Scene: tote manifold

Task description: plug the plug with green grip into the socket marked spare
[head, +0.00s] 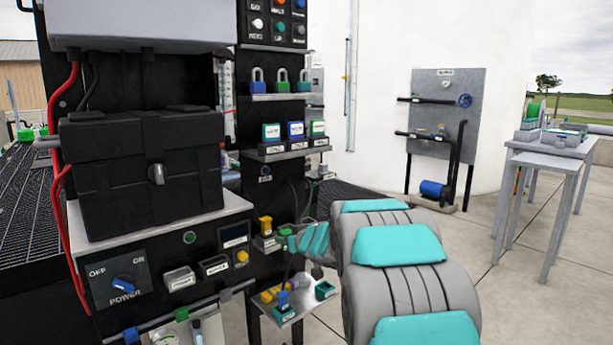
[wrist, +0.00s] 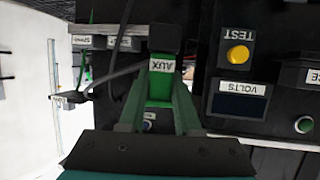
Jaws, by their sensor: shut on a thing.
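My gripper (wrist: 158,105) is shut on a green plug grip (wrist: 160,82) with an upside-down label AUX. A black block (wrist: 165,38) lies just beyond the grip, at the panel; I cannot tell whether it is the plug's front or a socket. In the wrist view a small label that seems to read SPARE (wrist: 80,40) sits at the upper left, beside another small label (wrist: 120,42). The spare socket's opening is not clear.
Dark cables hang left of my gripper in the wrist view. A VOLTS display (wrist: 238,102) and yellow TEST button (wrist: 238,56) lie to the right. A low shelf (head: 287,316) with yellow, blue and green pieces is below my gripper. A black box (head: 140,170) stands left.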

